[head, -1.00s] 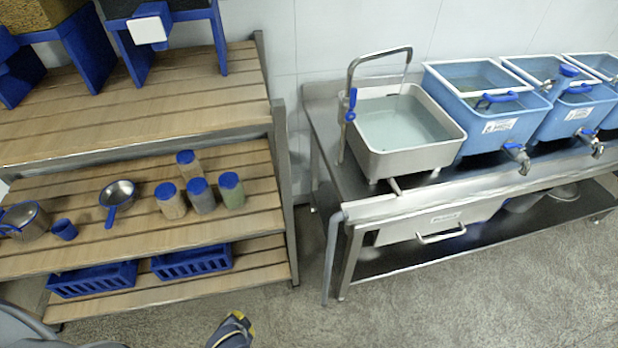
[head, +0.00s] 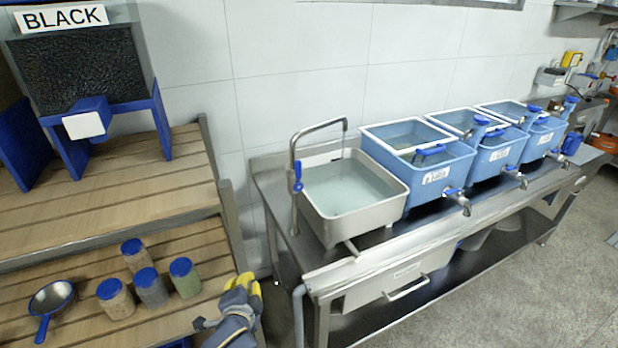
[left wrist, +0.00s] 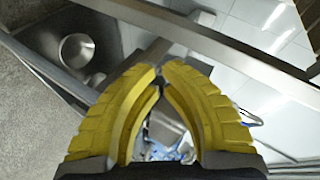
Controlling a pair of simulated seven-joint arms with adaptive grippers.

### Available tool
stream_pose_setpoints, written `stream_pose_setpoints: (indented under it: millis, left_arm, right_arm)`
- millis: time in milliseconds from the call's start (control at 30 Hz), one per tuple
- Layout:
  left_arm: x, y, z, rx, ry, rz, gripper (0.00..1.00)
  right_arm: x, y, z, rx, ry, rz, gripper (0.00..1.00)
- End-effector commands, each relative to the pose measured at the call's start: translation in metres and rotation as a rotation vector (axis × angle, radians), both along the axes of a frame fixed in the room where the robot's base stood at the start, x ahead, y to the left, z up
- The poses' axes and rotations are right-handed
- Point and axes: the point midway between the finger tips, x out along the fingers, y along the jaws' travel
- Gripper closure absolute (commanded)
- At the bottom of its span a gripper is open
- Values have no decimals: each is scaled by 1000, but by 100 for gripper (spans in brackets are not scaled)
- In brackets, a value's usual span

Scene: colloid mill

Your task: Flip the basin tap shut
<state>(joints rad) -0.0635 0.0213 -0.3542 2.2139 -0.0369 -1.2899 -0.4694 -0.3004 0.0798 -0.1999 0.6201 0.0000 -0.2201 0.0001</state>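The basin tap is a tall bent steel pipe (head: 293,150) at the left side of the square basin (head: 402,207). Its blue lever (head: 296,178) sits low on the upright pipe, roughly in line with it. A thin, faint stream seems to fall from the spout into the water in the basin. My left gripper (head: 243,280) is low in the head view, by the right end of the wooden shelf, left of and below the tap and apart from it. In the left wrist view its yellow fingertips (left wrist: 161,70) meet or nearly meet, with nothing between them. My right gripper is not in view.
The basin stands on a steel table (head: 440,230) with several blue tanks (head: 420,165) to its right. The wooden rack (head: 180,185) at left holds jars (head: 150,288) and a pan (head: 50,298). A floor gap lies between rack and table.

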Motion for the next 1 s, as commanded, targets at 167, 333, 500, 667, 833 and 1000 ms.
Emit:
stream_pose_setpoints:
  millis: [167, 333, 500, 667, 833, 1000]
  left_arm:
    - [51, -51, 57, 70, -133, -126, 100]
    - [88, -97, 109, 150, -255, -231, 100]
    - [111, -136, 156, 225, -360, -312, 100]
    - [124, -161, 187, 280, -432, -361, 100]
    - [129, -176, 205, 313, -473, -389, 100]
    - [131, -181, 211, 324, -487, -397, 100]
  right_arm:
    - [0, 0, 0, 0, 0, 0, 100]
    - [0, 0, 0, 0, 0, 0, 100]
    - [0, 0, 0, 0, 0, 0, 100]
    - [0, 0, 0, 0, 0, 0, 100]
    - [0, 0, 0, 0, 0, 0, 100]
    - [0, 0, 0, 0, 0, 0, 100]
